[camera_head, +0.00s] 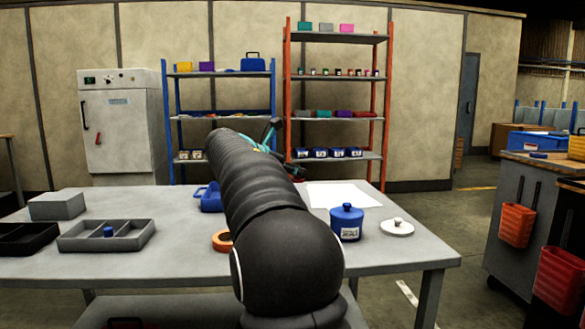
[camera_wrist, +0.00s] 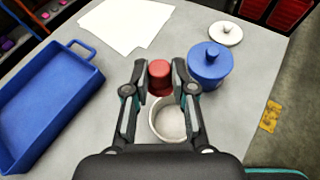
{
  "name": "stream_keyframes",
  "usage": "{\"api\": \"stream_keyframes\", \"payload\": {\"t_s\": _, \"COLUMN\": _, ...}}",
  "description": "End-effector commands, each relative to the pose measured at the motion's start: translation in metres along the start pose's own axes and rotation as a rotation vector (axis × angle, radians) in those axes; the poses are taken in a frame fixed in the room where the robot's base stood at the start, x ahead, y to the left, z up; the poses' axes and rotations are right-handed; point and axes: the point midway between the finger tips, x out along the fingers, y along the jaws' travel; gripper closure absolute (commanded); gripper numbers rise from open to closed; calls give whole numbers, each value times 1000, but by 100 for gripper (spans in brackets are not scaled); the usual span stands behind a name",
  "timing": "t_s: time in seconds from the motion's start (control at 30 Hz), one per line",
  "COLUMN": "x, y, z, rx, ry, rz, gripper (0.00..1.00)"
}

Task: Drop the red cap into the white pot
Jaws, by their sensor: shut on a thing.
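The red cap (camera_wrist: 159,76) is between the fingertips of my gripper (camera_wrist: 160,72) in the wrist view, and the fingers are shut on it. The white pot (camera_wrist: 155,127) stands open on the table, lower in the wrist view and between the fingers. Its pale inside shows no contents. In that picture the cap overlaps the pot's far rim; I cannot tell its height above the pot.
A blue lidded pot (camera_wrist: 209,68) stands close right of my gripper, with a white lid (camera_wrist: 225,34) beyond. A blue tray (camera_wrist: 48,95) lies left, near white paper (camera_wrist: 125,25). In the head view, a grey divided tray (camera_head: 130,241) and orange ring (camera_head: 222,241) are on the table.

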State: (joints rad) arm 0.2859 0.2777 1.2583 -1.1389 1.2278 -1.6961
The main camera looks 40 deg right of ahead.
Motion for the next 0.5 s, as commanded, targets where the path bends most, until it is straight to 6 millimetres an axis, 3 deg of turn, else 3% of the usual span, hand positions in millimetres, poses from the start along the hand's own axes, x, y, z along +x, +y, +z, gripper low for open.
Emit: {"api": "stream_keyframes", "payload": {"t_s": 0.5, "x": 18, "y": -2, "z": -46, "rx": 0, "ry": 0, "rz": 2, "gripper": 93}}
